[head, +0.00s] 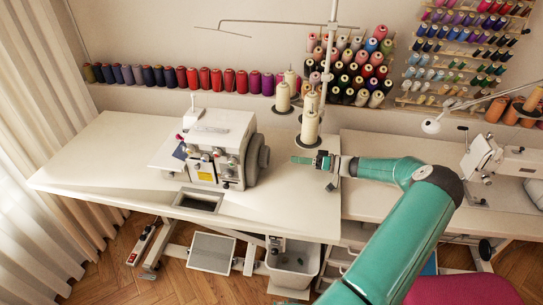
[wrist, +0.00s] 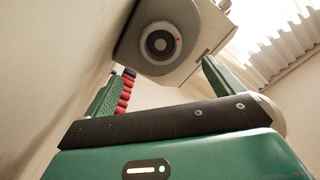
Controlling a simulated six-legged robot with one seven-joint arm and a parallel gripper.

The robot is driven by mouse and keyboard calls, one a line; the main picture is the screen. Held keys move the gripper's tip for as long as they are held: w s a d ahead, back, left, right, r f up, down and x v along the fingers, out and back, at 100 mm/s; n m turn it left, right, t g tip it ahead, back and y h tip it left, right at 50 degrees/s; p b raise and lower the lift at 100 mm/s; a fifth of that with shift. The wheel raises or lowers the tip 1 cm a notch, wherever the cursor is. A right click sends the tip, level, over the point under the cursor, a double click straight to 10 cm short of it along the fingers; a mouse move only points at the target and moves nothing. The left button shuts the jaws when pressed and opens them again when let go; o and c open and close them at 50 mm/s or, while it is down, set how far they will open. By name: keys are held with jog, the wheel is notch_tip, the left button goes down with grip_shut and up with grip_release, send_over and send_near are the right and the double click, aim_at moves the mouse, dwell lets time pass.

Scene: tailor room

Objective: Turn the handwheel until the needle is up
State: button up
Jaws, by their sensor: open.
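A white overlock sewing machine (head: 218,140) stands on the left table. Its dark grey handwheel (head: 263,157) is on the machine's right side. The needle is too small to make out.
A thread stand with cream cones (head: 310,118) rises behind my gripper. Rows of coloured spools (head: 210,79) line the wall. A second sewing machine (head: 485,160) is on the right table. The tabletop (head: 285,200) in front of my gripper is clear.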

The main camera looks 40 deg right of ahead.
aim_at(269, 157)
jog(key=x, duration=1)
jog(key=shift+w+a, duration=0.25)
jog(key=shift+a, duration=0.1)
jog(key=c, duration=1)
